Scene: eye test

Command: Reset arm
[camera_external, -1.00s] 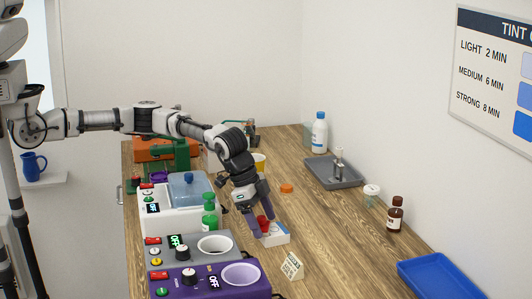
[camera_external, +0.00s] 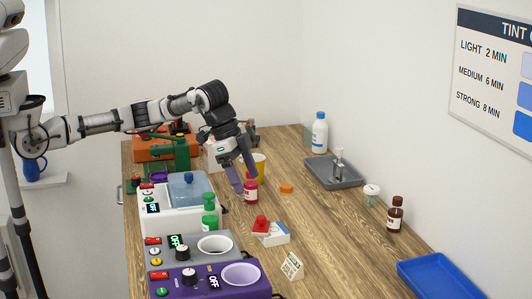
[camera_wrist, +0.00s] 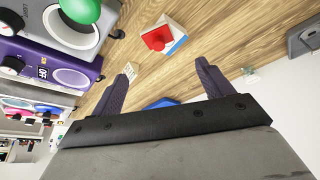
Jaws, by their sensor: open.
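My gripper (camera_external: 246,184) is open and empty, hanging fingers-down above the wooden worktable (camera_external: 345,245). In the wrist view my gripper (camera_wrist: 162,72) shows two purple fingers spread wide with nothing between them. A red piece (camera_external: 261,224) rests on a small white and blue block (camera_external: 275,237), apart from the fingers and nearer the camera. The red piece (camera_wrist: 156,38) also shows in the wrist view. A small red bottle (camera_external: 250,193) appears by the fingertips in the external view; whether they touch it I cannot tell.
A yellow cup (camera_external: 259,165) stands behind my gripper. A white machine with a blue lid (camera_external: 190,187), a green bottle (camera_external: 209,212) and a purple warmer (camera_external: 205,282) line the left. A grey tray (camera_external: 322,178), brown bottle (camera_external: 394,215) and blue tray (camera_external: 440,281) are right.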

